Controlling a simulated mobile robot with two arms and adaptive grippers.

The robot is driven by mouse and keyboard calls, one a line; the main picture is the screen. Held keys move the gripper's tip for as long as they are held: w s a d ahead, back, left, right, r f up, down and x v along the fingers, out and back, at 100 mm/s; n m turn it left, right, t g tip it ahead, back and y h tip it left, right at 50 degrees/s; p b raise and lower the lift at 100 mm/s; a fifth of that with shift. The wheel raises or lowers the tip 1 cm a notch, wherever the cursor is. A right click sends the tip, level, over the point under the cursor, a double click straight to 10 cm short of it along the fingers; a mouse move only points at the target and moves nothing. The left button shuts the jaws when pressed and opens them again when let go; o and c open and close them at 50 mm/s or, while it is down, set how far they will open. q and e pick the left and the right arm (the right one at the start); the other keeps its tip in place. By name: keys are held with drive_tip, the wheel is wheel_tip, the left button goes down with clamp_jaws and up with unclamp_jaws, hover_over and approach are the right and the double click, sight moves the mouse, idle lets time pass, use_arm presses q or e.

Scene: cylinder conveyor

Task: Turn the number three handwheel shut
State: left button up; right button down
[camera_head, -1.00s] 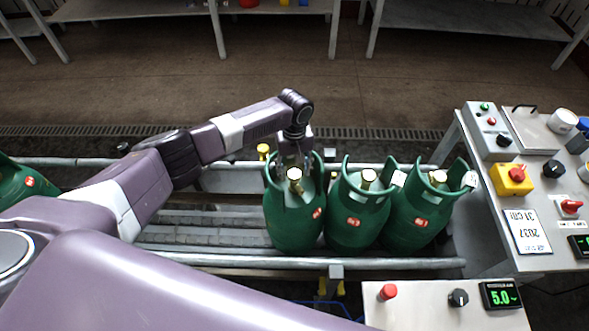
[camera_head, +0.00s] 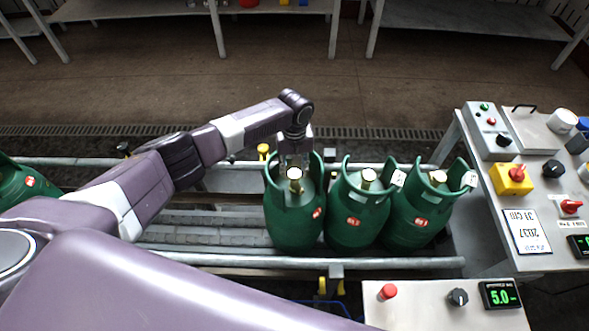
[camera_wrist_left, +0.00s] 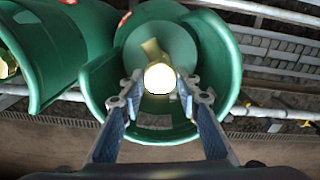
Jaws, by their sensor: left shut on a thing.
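Three green gas cylinders stand side by side on the conveyor: a left one (camera_head: 294,222), a middle one (camera_head: 355,222) and a right one (camera_head: 413,217). A pale round handwheel (camera_head: 295,173) tops the brass valve of the left cylinder, inside its open collar. My left gripper (camera_head: 296,165) reaches down into that collar and is shut on this handwheel. In the left wrist view its two fingers (camera_wrist_left: 160,88) hold the bright handwheel (camera_wrist_left: 160,78) from both sides. The middle handwheel (camera_head: 369,174) and the right handwheel (camera_head: 438,176) are free. My right gripper is out of view.
Another green cylinder (camera_head: 22,186) stands at the far left of the conveyor. The conveyor rail (camera_head: 210,261) runs along the front. A control table (camera_head: 521,264) stands at right, and a panel (camera_head: 420,313) with a display is in front. The collar closely surrounds my fingers.

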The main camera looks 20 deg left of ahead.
use_arm(q)
drive_tip(key=m, duration=0.6)
drive_tip(key=shift+p, duration=0.35)
drive_tip(key=m, duration=1)
drive_tip(key=shift+m, duration=0.4)
drive_tip(key=m, duration=0.6)
drive_tip(key=shift+b, duration=0.3)
drive_tip(key=o, duration=1.2)
drive_tip(key=shift+c, duration=0.2)
drive_tip(key=shift+r, duration=0.15)
